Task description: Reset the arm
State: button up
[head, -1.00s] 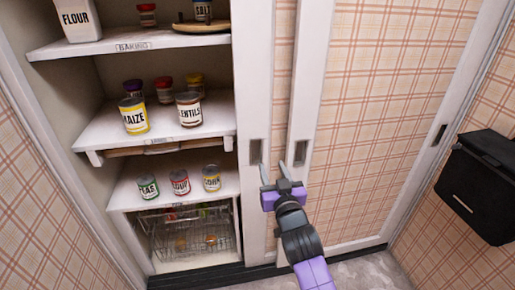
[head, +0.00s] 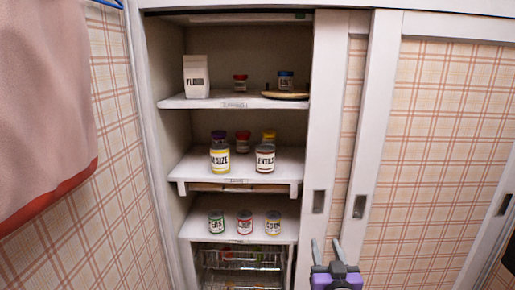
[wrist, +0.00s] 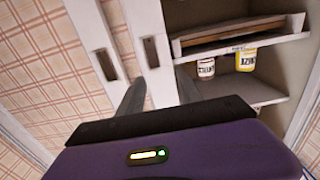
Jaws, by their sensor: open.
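My gripper (head: 327,252) is at the bottom of the head view, in front of the sliding door panels and right of the open shelves. Its two grey fingers are apart with nothing between them. In the wrist view my gripper (wrist: 157,98) also shows open and empty, its fingers pointing toward the white door frames. It appears apart from the door handles, though the exact gap is hard to tell.
An open cupboard (head: 235,101) holds a flour box (head: 197,76), a maize jar (head: 220,158), a lentils jar (head: 265,158) and several cans. Plaid sliding doors (head: 430,140) have recessed handles (head: 359,206). A pink cloth (head: 40,100) hangs at the left.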

jog(key=s+r+g+p, duration=0.1)
jog(key=s+r+p, duration=0.3)
jog(key=s, duration=1.4)
jog(key=s+d+r+g+p, duration=0.1)
jog(key=s+r+p, duration=0.2)
jog(key=s, duration=1.5)
jog(key=s+r+g+p, duration=0.1)
jog(key=s+r+p, duration=0.3)
jog(key=s, duration=1.3)
jog(key=p, duration=0.4)
jog(key=shift+s+d+r+y, duration=0.2)
jog(key=shift+s+r+y, duration=0.1)
jog(key=shift+s+r, duration=0.1)
jog(key=shift+f, duration=0.1)
